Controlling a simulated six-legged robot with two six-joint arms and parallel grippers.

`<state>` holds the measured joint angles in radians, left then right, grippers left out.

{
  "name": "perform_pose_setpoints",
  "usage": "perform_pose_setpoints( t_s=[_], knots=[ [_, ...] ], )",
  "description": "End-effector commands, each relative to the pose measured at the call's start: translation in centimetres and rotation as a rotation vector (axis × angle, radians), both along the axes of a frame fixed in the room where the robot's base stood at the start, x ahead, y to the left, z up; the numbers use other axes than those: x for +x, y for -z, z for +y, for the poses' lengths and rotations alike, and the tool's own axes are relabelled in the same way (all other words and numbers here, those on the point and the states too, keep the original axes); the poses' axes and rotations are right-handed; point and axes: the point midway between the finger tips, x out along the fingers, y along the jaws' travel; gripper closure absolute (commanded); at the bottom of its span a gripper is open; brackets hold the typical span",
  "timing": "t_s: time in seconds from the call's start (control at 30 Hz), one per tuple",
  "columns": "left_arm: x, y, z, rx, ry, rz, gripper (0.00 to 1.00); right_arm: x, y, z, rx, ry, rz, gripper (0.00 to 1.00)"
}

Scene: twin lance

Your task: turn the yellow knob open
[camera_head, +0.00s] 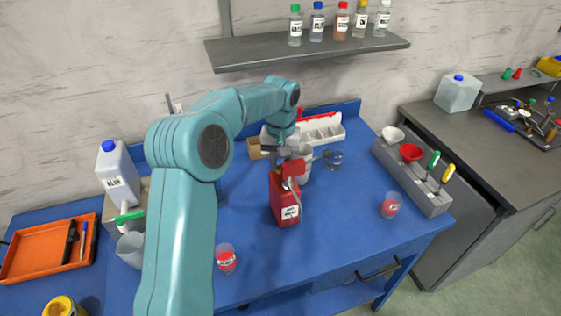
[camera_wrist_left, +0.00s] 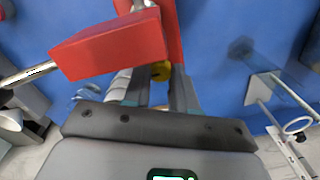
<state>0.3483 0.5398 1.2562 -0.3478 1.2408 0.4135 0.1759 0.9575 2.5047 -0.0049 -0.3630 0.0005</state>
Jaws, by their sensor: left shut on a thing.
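The yellow knob (camera_wrist_left: 160,71) shows in the left wrist view between the fingertips of my left gripper (camera_wrist_left: 160,88), which is shut on it. The knob sits at a red can or bottle with a white label (camera_head: 287,208), which stands on the blue table in the head view. A red block-shaped part (camera_wrist_left: 108,46) lies beside the knob and partly covers the view of it. In the head view my left gripper (camera_head: 282,166) is at the top of the red container, its fingers mostly hidden. My right gripper is in neither view.
The blue table (camera_head: 340,238) is clear in front of the red container. A small red-labelled cup (camera_head: 226,260) and another (camera_head: 390,206) stand nearby. A grey rack (camera_head: 430,200) with funnels is at the right, an orange tray (camera_head: 30,265) at the left. A shelf (camera_head: 300,53) hangs behind.

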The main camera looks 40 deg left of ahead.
Motion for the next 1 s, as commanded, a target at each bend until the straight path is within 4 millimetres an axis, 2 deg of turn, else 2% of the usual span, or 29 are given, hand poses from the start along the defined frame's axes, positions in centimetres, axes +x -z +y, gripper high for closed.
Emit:
perform_pose_setpoints(
  t_s=[0.63,0.67,0.73,1.0],
  knots=[
    [-0.01,0.09,-0.08,-0.003,-0.05,0.002,1.0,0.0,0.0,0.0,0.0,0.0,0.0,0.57],
    [-0.01,0.09,-0.08,-0.003,-0.05,0.002,0.71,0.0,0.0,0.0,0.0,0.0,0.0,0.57],
    [0.0,0.08,-0.08,-0.001,-0.05,0.002,0.48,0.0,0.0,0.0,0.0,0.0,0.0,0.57],
    [0.0,0.0,-0.04,-0.001,-0.05,0.001,0.47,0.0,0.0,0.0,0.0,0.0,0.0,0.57]
  ],
)
